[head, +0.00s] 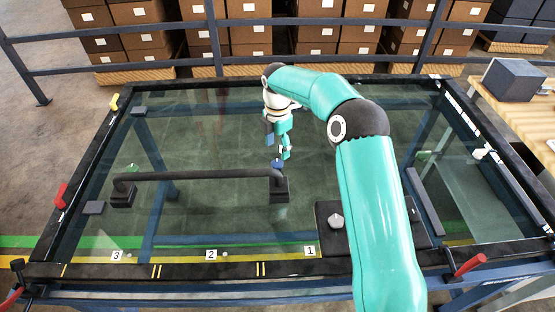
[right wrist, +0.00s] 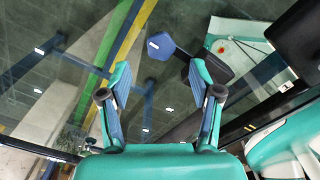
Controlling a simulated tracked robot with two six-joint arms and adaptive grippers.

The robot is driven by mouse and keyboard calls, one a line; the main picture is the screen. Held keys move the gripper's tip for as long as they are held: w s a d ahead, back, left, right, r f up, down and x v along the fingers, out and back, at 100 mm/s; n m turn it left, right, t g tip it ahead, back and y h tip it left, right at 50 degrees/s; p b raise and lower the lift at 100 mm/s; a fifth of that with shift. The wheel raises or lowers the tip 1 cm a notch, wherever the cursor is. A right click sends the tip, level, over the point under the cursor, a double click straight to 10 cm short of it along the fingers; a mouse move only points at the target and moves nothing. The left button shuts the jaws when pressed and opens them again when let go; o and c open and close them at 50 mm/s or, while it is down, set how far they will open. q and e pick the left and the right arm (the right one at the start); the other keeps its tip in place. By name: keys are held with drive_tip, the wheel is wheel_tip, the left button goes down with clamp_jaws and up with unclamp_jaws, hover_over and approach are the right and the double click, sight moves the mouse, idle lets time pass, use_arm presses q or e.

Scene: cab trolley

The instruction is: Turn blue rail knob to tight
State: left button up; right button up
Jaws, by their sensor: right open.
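The blue rail knob (head: 277,163) sits at the right end of the black rail (head: 200,175), on top of its post. In the right wrist view the knob (right wrist: 160,46) is a small blue faceted piece, just beyond the fingertips and about centred between them. My right gripper (head: 283,151) is open above the knob, pointing down; its two spread fingers also show in the right wrist view (right wrist: 159,70). I see no contact with the knob. No tight mark is readable on the knob. My left gripper is not in view.
The rail lies on a large glass panel (head: 215,215) in a dark frame. Its left post (head: 122,195) is clear of my arm. A black plate with a grey knob (head: 336,221) lies beside my right arm. Red clamp handles (head: 470,264) stand on the frame. Labels line the front edge.

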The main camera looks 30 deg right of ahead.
sight(278, 162)
wheel_tip(278, 162, down, 6)
drive_tip(key=shift+f, duration=0.1)
idle(0.4)
drive_tip(key=c, duration=1.1)
drive_tip(key=shift+c, duration=0.2)
